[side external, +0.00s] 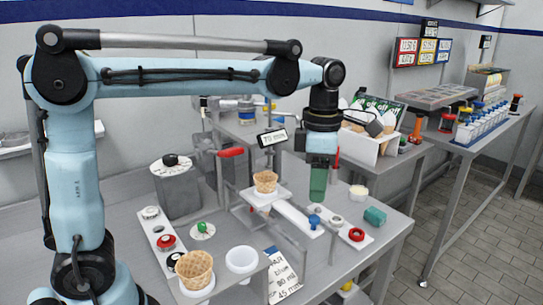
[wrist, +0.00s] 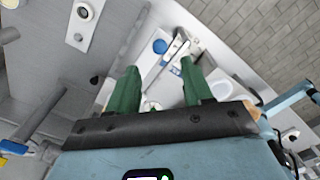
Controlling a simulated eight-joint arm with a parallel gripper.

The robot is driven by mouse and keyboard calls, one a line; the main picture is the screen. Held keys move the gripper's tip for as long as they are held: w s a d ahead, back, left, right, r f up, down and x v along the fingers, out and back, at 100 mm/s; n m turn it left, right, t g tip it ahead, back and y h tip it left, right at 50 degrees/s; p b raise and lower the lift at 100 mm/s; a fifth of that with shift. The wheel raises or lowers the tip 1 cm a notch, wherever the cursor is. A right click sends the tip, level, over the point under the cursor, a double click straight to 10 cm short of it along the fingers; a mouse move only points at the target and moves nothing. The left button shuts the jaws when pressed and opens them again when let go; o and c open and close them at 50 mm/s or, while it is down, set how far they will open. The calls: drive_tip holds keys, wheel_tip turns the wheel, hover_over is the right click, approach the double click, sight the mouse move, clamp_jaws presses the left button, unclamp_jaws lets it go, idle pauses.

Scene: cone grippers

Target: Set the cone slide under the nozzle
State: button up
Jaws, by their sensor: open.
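The cone slide (side external: 293,213) is a long white strip with a blue knob (side external: 314,221) at its near right end. A waffle cone (side external: 265,181) stands upright in its far left end, below a small display reading 70 mm (side external: 272,137). I cannot make out the nozzle clearly. My gripper (side external: 318,198) points down with green fingers over the knob end of the slide, apparently above it. In the wrist view my gripper (wrist: 158,66) has its fingers spread with nothing gripped, and the blue knob (wrist: 160,46) shows just beyond the gap.
A white strip with red and black knobs (side external: 161,238) lies left.

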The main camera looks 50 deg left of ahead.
sight(314, 217)
drive_tip(key=shift+f, duration=3.6)
clamp_jaws()
